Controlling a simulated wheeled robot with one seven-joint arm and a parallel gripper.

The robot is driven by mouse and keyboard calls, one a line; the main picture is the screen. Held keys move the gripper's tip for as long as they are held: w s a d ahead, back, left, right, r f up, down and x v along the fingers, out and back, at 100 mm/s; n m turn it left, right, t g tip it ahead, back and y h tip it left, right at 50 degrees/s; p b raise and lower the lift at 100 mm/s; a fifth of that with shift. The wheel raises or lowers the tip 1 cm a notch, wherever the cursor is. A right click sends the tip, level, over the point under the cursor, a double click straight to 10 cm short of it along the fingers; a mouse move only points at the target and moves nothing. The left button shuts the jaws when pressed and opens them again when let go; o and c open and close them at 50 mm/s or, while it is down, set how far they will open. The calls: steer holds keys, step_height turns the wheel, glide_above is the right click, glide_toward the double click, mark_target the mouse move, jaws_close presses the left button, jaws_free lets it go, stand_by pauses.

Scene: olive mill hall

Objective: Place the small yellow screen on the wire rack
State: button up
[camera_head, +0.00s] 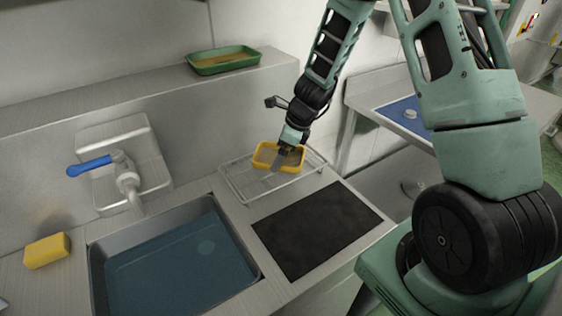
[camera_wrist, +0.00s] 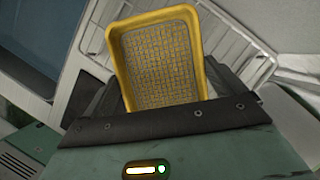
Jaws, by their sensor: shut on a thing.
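The small yellow screen (camera_head: 266,165) has a yellow frame and a grey mesh. My gripper (camera_head: 283,155) is shut on its near-right edge in the head view. In the wrist view the screen (camera_wrist: 158,62) stands out beyond my gripper (camera_wrist: 163,108), its mesh facing the camera. The wire rack (camera_head: 235,186) lies on the counter behind the black mat. The screen is over the rack in the head view; I cannot tell whether it touches the wires. The rack (camera_wrist: 240,50) also shows behind the screen in the wrist view.
A sink with blue water (camera_head: 175,268) is left of a black mat (camera_head: 316,228). A tap with a blue lever (camera_head: 95,165) and a yellow sponge (camera_head: 47,250) are at the left. A green tray (camera_head: 222,60) sits on the ledge above.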

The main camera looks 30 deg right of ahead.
steer(key=shift+f+b, duration=0.35)
steer(key=shift+f, duration=1.4)
steer(key=shift+f, duration=0.1)
steer(key=o, duration=0.7)
steer(key=shift+c, duration=0.2)
